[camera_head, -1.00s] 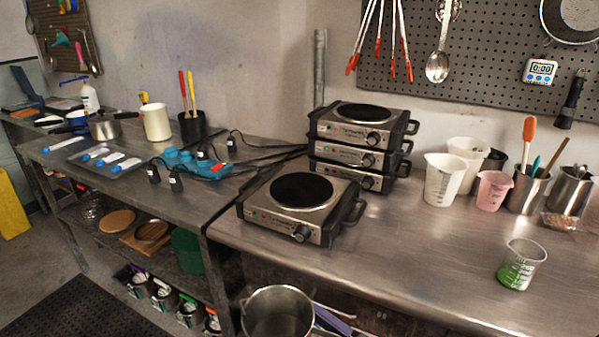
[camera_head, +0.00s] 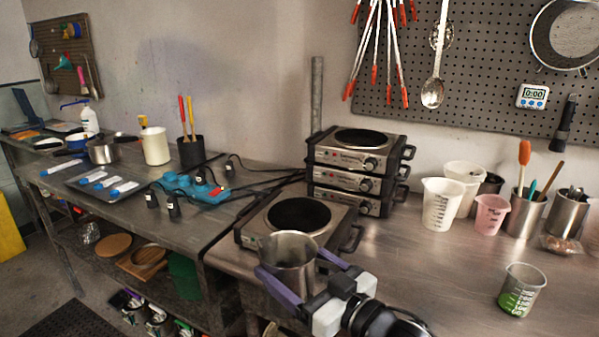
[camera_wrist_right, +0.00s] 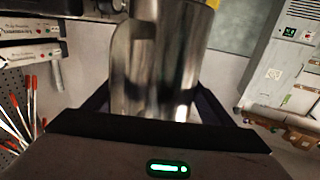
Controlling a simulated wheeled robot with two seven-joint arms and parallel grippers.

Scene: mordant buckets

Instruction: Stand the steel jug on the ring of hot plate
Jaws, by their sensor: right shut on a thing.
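The steel jug (camera_head: 288,252) is held upright in my right gripper (camera_head: 292,264), with the purple fingers on either side of it. In the head view it overlaps the front of the single hot plate (camera_head: 328,218), whose dark round ring (camera_head: 299,213) shows just behind the jug's rim. The jug appears in front of the plate, off the ring; its height over the bench is hard to tell. In the right wrist view the jug (camera_wrist_right: 178,65) fills the space between the fingers, its handle (camera_wrist_right: 122,65) towards the left. My left gripper is not in view.
Stacked hot plates (camera_head: 347,178) stand behind the single one. A blue power strip (camera_head: 190,188) and cables lie left. Plastic beakers (camera_head: 440,203) and tool cups (camera_head: 524,214) stand right, with a green-filled beaker (camera_head: 521,291) nearer. The steel bench (camera_head: 450,285) is clear between them.

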